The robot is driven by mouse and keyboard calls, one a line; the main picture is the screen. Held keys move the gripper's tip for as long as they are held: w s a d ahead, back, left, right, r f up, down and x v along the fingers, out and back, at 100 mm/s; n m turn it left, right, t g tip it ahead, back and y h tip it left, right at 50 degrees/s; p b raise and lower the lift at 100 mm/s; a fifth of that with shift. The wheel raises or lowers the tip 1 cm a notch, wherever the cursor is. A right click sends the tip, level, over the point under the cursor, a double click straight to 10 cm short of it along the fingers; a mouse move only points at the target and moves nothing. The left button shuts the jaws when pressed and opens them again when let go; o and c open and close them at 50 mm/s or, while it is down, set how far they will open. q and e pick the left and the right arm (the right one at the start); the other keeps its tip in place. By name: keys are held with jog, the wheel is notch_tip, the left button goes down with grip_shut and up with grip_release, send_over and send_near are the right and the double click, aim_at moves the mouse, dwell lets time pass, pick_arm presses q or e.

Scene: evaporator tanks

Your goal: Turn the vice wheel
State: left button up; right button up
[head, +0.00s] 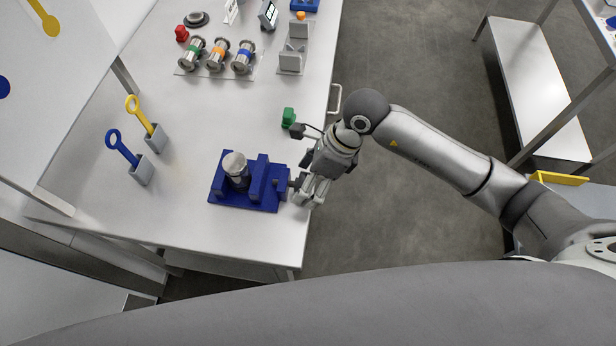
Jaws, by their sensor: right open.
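A blue vice (262,196) stands near the front right corner of the white table, with a metal cylinder (236,168) upright between its jaws. The vice's wheel, on its right side, is mostly hidden by my right gripper (307,196). That gripper comes in from the right and points down at the wheel end of the vice. Its fingers are open and close around or beside the wheel; I cannot tell whether they touch it. My left gripper is not in view.
A green object (288,117) lies just behind the gripper. Blue (122,147) and yellow (139,114) ring-handled tools stand in grey holders at left. Several banded metal cylinders (216,55) sit at the back. A metal handle (336,98) sticks out from the table's right edge.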

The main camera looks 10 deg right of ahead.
jog(key=shift+a+f, duration=0.15)
jog(key=shift+f, duration=0.15)
jog(key=c, duration=1)
jog(key=shift+f+b, duration=0.1)
jog(key=shift+b, duration=0.35)
jog(key=t+b, duration=0.1)
jog(key=b, duration=0.1)
jog(key=t+h+b, duration=0.1)
jog(key=t+b, duration=0.1)
jog(key=b, duration=0.1)
jog(key=shift+s+f+n, duration=0.1)
jog(key=shift+s+n, duration=0.1)
jog(key=shift+n, duration=0.2)
jog(key=shift+t+b, duration=0.3)
jog(key=shift+b, duration=0.2)
jog(key=shift+r, duration=0.25)
